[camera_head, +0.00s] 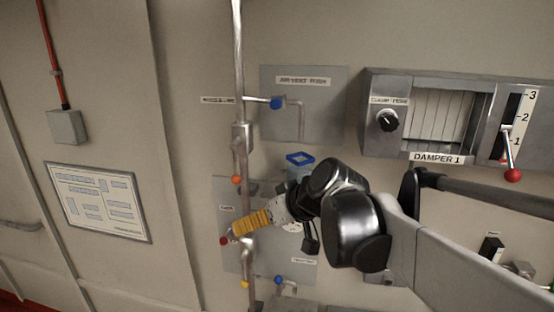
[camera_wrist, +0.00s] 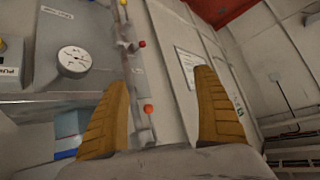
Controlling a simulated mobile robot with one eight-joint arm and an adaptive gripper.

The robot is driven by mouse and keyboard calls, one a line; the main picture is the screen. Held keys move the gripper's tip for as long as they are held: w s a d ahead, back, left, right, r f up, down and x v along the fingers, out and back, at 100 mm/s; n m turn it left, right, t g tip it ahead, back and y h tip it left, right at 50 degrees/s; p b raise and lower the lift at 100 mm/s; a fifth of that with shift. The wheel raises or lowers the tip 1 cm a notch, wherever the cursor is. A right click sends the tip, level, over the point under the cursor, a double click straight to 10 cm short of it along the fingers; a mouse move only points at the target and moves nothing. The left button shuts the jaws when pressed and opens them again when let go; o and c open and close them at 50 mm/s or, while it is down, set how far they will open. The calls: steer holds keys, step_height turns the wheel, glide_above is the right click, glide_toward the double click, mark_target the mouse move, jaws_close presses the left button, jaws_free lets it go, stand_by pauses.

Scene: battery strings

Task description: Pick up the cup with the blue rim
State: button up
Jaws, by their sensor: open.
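The cup with the blue rim (camera_head: 300,158) shows in the head view just above my wrist, near the wall panels. Its lower part is hidden behind my arm. In the wrist view a pale body with a blue edge (camera_wrist: 66,153) at the lower left, partly behind the left finger, looks like the same cup. My gripper (camera_head: 232,235) has ribbed yellow fingers and points left, away from the cup, beside the vertical pipe. In the wrist view my gripper (camera_wrist: 162,78) has its fingers wide apart with nothing between them.
A vertical pipe (camera_head: 240,80) with coloured knobs runs close to my fingers. An air vent panel (camera_head: 330,85) is above the cup. The damper box (camera_head: 430,112) with a red-knobbed lever (camera_head: 512,174) juts out at the right. A gauge (camera_wrist: 74,61) shows in the wrist view.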

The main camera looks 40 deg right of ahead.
steer(key=w+d+r+t+h, duration=0.15)
steer(key=d+r, duration=0.25)
steer(key=d, duration=0.8)
steer(key=t, duration=0.2)
glide_toward(305, 165)
steer(key=x, duration=0.3)
steer(key=shift+m+h, duration=0.3)
steer(key=shift+h, duration=0.15)
steer(key=x, duration=0.4)
steer(key=shift+w+a+f+p, duration=0.1)
steer(key=shift+w+f+p, duration=0.1)
steer(key=shift+w+p, duration=0.15)
steer(key=x, duration=0.2)
steer(key=p+x, duration=0.1)
steer(key=x, duration=0.2)
steer(key=shift+w+d+p, duration=0.3)
steer(key=shift+w+d, duration=0.05)
steer(key=shift+w, duration=0.05)
steer(key=shift+s+a+t, duration=0.1)
steer(key=shift+s+t, duration=0.15)
steer(key=c, duration=1.2)
steer(key=shift+c, duration=0.2)
steer(key=shift+r, duration=0.1)
